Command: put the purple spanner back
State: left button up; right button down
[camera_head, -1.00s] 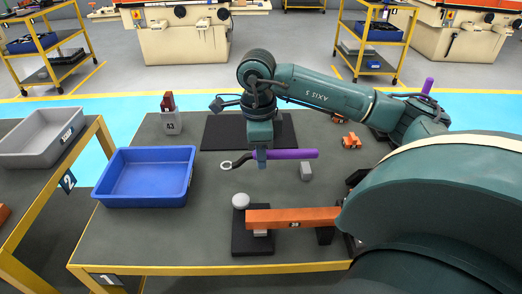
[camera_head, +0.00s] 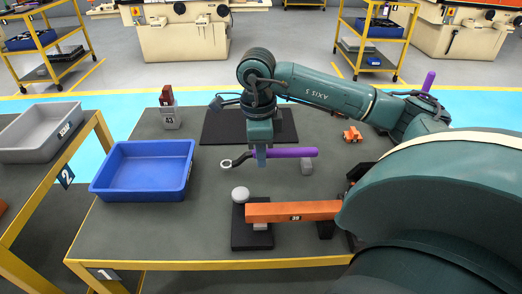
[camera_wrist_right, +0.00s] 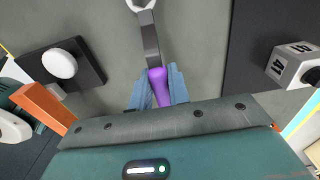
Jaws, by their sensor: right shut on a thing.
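The purple spanner (camera_head: 293,153) has a purple handle, a dark shaft and a pale ring end that points left in the head view. My right gripper (camera_head: 262,158) is shut on it across the handle near the shaft, holding it roughly level above the table. In the right wrist view the gripper (camera_wrist_right: 158,92) has its blue fingers on either side of the purple handle (camera_wrist_right: 158,82), with the shaft and ring running away toward the top edge. I cannot tell the exact height above the table. My left gripper is not in view.
A blue bin (camera_head: 143,195) stands left on the table. Near the front, an orange bar (camera_head: 292,211) adjoins a black base (camera_head: 250,236) with a white knob (camera_head: 240,194). A dark mat (camera_head: 222,128), a grey block (camera_head: 307,166) and an orange item (camera_head: 353,134) lie around.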

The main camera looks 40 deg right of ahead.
jog(key=shift+f+b, duration=0.65)
jog(key=shift+f, duration=0.15)
jog(key=c, duration=0.8)
grip_release()
jog(key=shift+o, duration=0.2)
jog(key=shift+r, duration=0.2)
jog(key=shift+a+r+p, duration=0.1)
jog(key=shift+r+p, duration=2.2)
jog(key=shift+r, duration=0.55)
